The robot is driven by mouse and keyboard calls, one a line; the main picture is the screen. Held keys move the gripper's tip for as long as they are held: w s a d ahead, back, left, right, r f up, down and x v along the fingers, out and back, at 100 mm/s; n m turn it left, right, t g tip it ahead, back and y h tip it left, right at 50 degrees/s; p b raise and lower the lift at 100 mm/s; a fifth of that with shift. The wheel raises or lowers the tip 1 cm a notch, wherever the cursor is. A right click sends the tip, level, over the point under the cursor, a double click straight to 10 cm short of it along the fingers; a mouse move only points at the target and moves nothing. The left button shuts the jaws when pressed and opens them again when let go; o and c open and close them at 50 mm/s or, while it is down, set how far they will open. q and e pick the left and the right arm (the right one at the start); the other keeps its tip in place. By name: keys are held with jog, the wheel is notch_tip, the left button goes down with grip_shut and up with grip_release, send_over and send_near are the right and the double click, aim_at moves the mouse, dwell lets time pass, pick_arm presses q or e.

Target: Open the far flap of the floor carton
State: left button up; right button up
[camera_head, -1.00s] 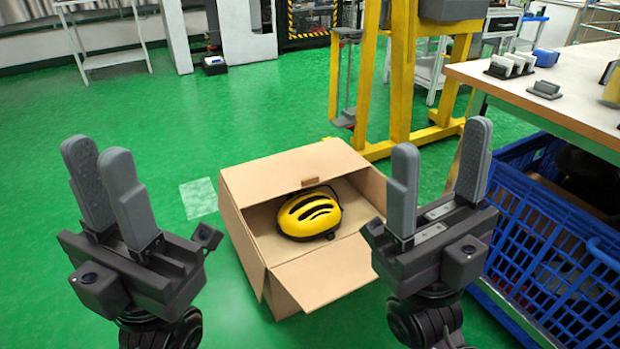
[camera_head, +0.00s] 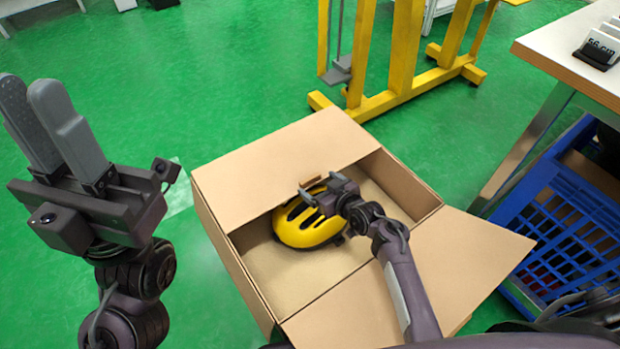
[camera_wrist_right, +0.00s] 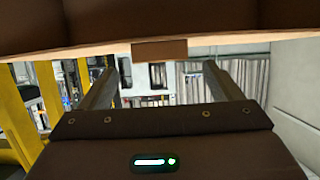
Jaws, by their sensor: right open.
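The floor carton (camera_head: 222,240) stands open on the green floor with a yellow helmet (camera_head: 305,225) inside. Its far flap (camera_head: 280,165) lies flat across the back of the opening, with a small brown tab (camera_head: 312,187) at its inner edge. My right gripper (camera_head: 316,193) is at that edge by the tab, above the helmet. In the right wrist view, the flap edge and tab (camera_wrist_right: 160,50) cross above the open, empty fingers (camera_wrist_right: 160,85); contact cannot be told.
A yellow frame (camera_head: 400,60) stands behind the carton. A table (camera_head: 560,50) and blue crate (camera_head: 560,230) are at the right. The floor at left is clear.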

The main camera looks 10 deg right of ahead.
aim_at(311, 178)
jog(key=b+x, duration=0.2)
jog(key=x, duration=0.3)
jog(key=shift+w+a, duration=0.1)
jog(key=shift+w, duration=0.1)
jog(key=c, duration=1.4)
